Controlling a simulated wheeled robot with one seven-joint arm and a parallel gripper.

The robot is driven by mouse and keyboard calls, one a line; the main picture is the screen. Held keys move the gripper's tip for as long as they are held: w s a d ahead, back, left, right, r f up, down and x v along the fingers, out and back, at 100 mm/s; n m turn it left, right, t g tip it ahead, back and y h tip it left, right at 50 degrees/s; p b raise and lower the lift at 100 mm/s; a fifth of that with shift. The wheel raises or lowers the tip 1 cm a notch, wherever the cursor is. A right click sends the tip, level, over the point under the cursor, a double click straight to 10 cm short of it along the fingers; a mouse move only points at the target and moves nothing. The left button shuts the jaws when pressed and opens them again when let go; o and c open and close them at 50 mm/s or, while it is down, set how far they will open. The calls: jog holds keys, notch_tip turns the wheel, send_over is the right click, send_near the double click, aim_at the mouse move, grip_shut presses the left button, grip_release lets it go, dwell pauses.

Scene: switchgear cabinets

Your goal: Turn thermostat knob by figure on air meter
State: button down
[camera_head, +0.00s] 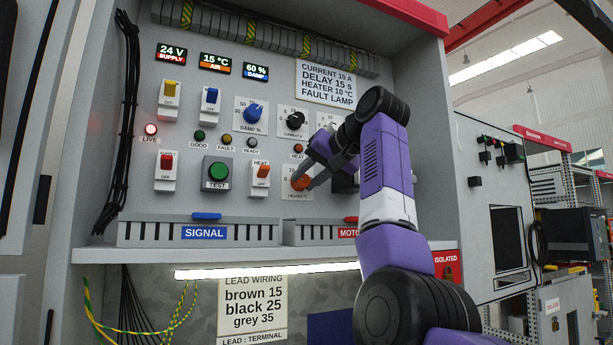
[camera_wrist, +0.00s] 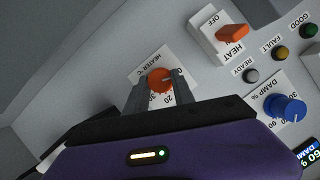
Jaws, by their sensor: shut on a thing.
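The thermostat knob is an orange dial (camera_head: 301,183) on a white scale plate marked HEATER °C, on the cabinet panel. In the wrist view the orange knob (camera_wrist: 160,79) sits between my two fingers. My gripper (camera_head: 303,181) is shut on the knob, one finger on each side of it. The knob's pointer and part of its scale are partly hidden by the fingers. The air meter (camera_head: 215,63) is a small display at the top of the panel and reads 15 °C AIR. A sign (camera_head: 326,84) reads CURRENT 10 A, DELAY 15 S, HEATER 10 °C, FAULT LAMP.
Left of the knob is the orange HEAT switch (camera_head: 261,174), with the green TEST button (camera_head: 217,171) beyond. Above are the blue DAMP % knob (camera_head: 254,113) and black CURRENT knob (camera_head: 295,120). A ledge with slotted ducts (camera_head: 198,233) runs below. My arm covers the panel's right part.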

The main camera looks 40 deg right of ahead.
jog(key=m+t+y, duration=0.1)
jog(key=m, duration=0.2)
jog(key=shift+d+y+p, duration=0.1)
jog(key=shift+y+p, duration=0.3)
jog(key=m, duration=0.1)
jog(key=m+t, duration=0.1)
jog(key=m, duration=0.1)
jog(key=shift+d+f+y, duration=0.1)
jog(key=shift+f+y, duration=0.1)
jog(key=shift+y, duration=0.2)
jog(key=m+t, duration=0.1)
jog(key=m, duration=0.1)
jog(key=m+t, duration=0.1)
jog(key=m, duration=0.1)
jog(key=shift+f+y+b, duration=0.2)
jog(key=shift+y+b, duration=0.1)
jog(key=shift+f+m+t+b, duration=0.15)
jog(key=shift+m+t, duration=0.3)
jog(key=shift+m, duration=0.7)
jog(key=shift+r+m+t+b, duration=0.15)
jog(key=shift+m+t, duration=0.3)
jog(key=shift+m, duration=0.7)
jog(key=shift+f, duration=0.15)
jog(key=c, duration=1.1)
grip_release()
jog(key=shift+o, duration=0.2)
jog(key=shift+s, duration=0.1)
